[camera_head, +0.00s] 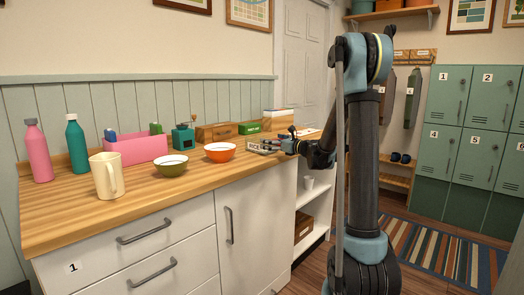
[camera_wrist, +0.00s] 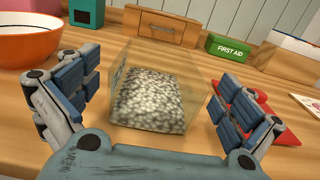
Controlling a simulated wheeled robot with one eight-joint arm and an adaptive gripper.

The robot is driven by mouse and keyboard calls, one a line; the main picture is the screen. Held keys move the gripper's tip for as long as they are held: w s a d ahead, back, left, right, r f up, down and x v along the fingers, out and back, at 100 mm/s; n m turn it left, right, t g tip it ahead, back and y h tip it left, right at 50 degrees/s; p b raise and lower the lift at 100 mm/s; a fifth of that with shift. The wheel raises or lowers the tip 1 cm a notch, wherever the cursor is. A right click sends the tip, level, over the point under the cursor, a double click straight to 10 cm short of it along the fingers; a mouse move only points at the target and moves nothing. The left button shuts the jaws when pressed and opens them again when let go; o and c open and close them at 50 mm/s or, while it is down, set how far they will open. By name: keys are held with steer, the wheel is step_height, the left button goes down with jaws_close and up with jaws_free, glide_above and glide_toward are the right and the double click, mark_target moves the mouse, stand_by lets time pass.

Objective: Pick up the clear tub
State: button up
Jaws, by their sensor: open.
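The clear tub (camera_wrist: 155,92) is a see-through box partly filled with grey and white speckled pieces. It stands on the wooden counter (camera_wrist: 50,150). In the wrist view it lies between the two spread fingers of my gripper (camera_wrist: 152,105), with gaps on both sides. My gripper is open and empty. In the head view my gripper (camera_head: 280,145) is at the right end of the counter, and the tub (camera_head: 254,146) shows small and partly hidden beside it.
An orange bowl (camera_wrist: 38,38) stands left of my gripper. A red item (camera_wrist: 262,112) lies by the right finger. Behind are a wooden drawer box (camera_wrist: 163,25) and a green first aid box (camera_wrist: 229,47).

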steer(key=x, duration=0.5)
steer(key=shift+r, duration=0.1)
steer(key=shift+c, duration=0.6)
steer(key=c, duration=1)
